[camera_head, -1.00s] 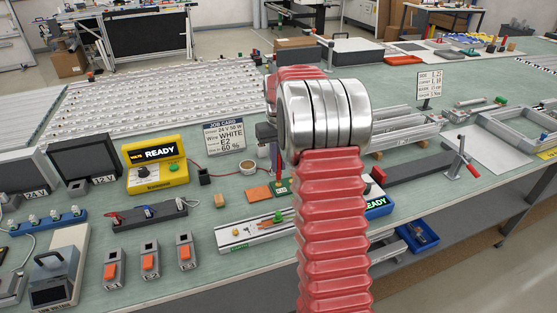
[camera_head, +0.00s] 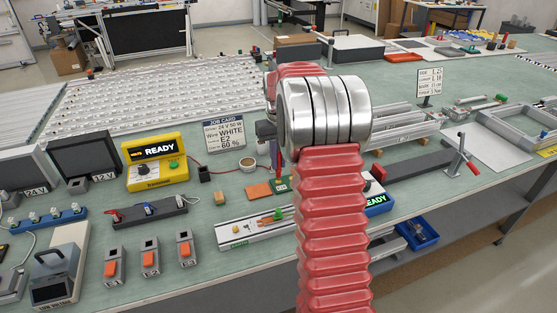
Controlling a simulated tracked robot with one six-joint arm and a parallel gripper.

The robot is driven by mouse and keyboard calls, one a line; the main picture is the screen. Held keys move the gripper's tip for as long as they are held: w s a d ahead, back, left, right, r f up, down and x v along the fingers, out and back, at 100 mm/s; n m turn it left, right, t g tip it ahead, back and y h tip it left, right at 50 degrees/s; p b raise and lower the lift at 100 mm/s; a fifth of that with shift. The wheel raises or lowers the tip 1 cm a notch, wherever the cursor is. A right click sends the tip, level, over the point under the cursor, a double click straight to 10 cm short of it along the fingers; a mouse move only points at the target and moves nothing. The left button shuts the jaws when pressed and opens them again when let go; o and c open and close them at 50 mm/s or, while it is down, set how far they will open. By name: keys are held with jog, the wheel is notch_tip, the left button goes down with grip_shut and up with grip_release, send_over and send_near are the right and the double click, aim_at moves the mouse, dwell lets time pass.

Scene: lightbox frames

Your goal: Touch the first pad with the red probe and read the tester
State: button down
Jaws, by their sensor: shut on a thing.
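The yellow tester (camera_head: 157,176) stands at the left middle of the bench. Its screen reads READY, with a small VOLTS label beside it. My gripper (camera_head: 265,132) shows as a small dark shape left of my silver wrist and is mostly hidden by my arm. It is shut on the red probe (camera_head: 273,154), which points down. I cannot tell whether the probe tip touches the board, nor which pad is the first.
A job card (camera_head: 228,133) stands behind, reading 24 V 50 W, WHITE, E2, 60 %. A white cup (camera_head: 248,166) and an orange plate (camera_head: 258,191) lie close by. A pale rail tray (camera_head: 250,229) lies in front. My red arm hides the bench behind it.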

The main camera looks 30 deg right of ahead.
aim_at(278, 152)
jog(key=shift+f, duration=0.5)
dwell(1.6)
jog(key=shift+r, duration=0.1)
jog(key=shift+r, duration=2.9)
jog(key=shift+s, duration=0.15)
